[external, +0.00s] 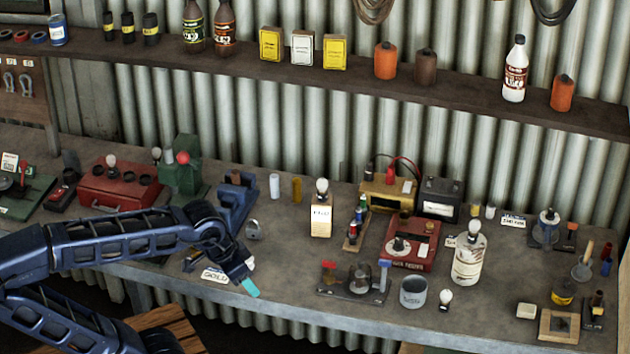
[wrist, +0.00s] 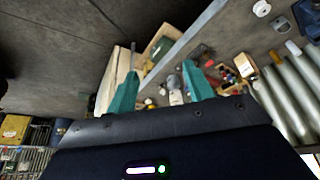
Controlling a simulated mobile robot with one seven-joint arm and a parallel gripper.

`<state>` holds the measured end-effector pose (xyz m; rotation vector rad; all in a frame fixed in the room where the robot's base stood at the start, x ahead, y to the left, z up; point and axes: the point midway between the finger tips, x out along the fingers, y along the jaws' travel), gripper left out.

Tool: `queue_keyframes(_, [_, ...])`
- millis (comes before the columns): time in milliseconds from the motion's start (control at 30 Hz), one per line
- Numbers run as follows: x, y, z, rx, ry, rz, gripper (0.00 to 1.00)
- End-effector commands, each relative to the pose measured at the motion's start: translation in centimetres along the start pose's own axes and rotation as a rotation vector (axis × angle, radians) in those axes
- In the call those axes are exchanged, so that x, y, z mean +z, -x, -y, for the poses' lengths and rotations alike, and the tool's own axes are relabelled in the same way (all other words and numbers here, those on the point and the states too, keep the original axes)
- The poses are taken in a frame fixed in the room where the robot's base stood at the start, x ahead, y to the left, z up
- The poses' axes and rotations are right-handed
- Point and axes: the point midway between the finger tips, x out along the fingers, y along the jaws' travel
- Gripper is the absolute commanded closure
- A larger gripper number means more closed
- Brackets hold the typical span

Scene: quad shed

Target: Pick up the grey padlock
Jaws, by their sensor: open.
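A small grey object that looks like the padlock (external: 253,229) sits on the workbench (external: 330,275) in the external view, just right of a blue vise (external: 237,200). My gripper (external: 250,280), with teal fingertips, is near the bench's front edge, in front of the padlock and apart from it. In the wrist view my gripper (wrist: 160,80) shows both teal fingers spread, with nothing held between them.
A white label card (external: 215,274) lies by my gripper. A wooden block with a bulb (external: 321,215) stands right of the padlock, and a red box (external: 119,185) is to the left. A grey cup (external: 413,291) stands further right. Bare bench lies between the padlock and the wooden block.

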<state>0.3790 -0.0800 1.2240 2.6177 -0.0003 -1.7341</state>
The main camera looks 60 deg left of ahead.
Motion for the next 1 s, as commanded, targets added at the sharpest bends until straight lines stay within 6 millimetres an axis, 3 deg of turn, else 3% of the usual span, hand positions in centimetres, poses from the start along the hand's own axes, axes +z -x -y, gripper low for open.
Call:
queue_keyframes(367, [0.0, 0.0, 0.0, 0.0, 0.0, 0.0, 0.48])
queue_keyframes(467, [0.0, 0.0, 0.0, 0.0, 0.0, 0.0, 0.35])
queue_keyframes(767, [-0.1, 0.0, 0.1, -0.001, 0.003, 0.001, 0.35])
queue_keyframes(1000, [-3.2, -0.7, 1.9, -0.018, 0.072, 0.037, 0.35])
